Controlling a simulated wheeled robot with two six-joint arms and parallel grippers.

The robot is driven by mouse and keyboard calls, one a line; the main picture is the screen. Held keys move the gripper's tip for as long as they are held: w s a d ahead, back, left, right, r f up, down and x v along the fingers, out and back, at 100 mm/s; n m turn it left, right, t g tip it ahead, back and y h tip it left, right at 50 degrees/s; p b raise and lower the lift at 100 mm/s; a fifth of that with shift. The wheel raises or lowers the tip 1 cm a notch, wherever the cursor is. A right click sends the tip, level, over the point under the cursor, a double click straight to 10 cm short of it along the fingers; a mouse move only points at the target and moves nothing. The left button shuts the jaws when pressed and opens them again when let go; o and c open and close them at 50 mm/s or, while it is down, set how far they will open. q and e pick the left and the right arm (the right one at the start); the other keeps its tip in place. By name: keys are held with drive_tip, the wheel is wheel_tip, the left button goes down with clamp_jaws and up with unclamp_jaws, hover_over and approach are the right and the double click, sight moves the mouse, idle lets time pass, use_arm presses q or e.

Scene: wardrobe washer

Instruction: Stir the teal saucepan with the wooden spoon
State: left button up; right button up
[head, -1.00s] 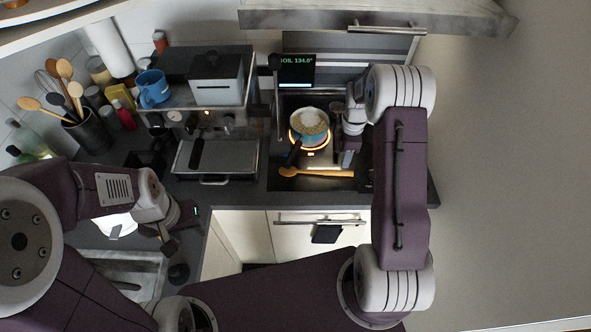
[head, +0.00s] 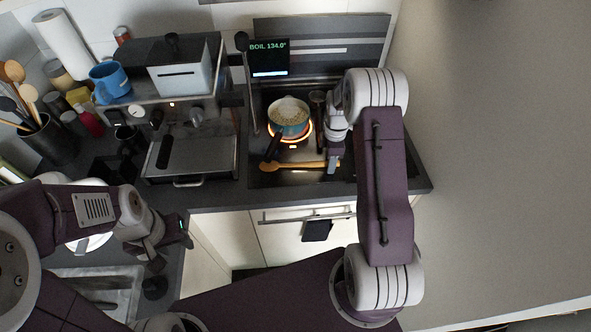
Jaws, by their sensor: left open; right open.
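The teal saucepan (head: 291,129) stands on the glowing burner, with pale, bubbly contents and a dark handle pointing toward the front left. The wooden spoon (head: 292,166) lies flat along the front of the hob, its bowl at the left and its handle running right. My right gripper (head: 332,171) points down at the right end of the spoon handle, right of the saucepan. It is open; its fingers are small and partly hidden by my arm, and I cannot tell whether they touch the handle. My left gripper (head: 168,249) is open and empty over the counter front beside the sink.
A display (head: 268,60) behind the hob reads "BOIL 134.0°". A dark utensil (head: 318,105) lies right of the saucepan. The coffee machine (head: 190,150) with a blue mug (head: 109,82) on top stands left. A utensil crock (head: 50,142) is at far left; the sink (head: 95,290) is front left.

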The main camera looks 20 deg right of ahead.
drive_tip(key=shift+d, duration=0.1)
clamp_jaws()
drive_tip(key=shift+r+p, duration=2.7)
drive_tip(key=shift+r, duration=0.3)
drive_tip(key=shift+r, duration=0.1)
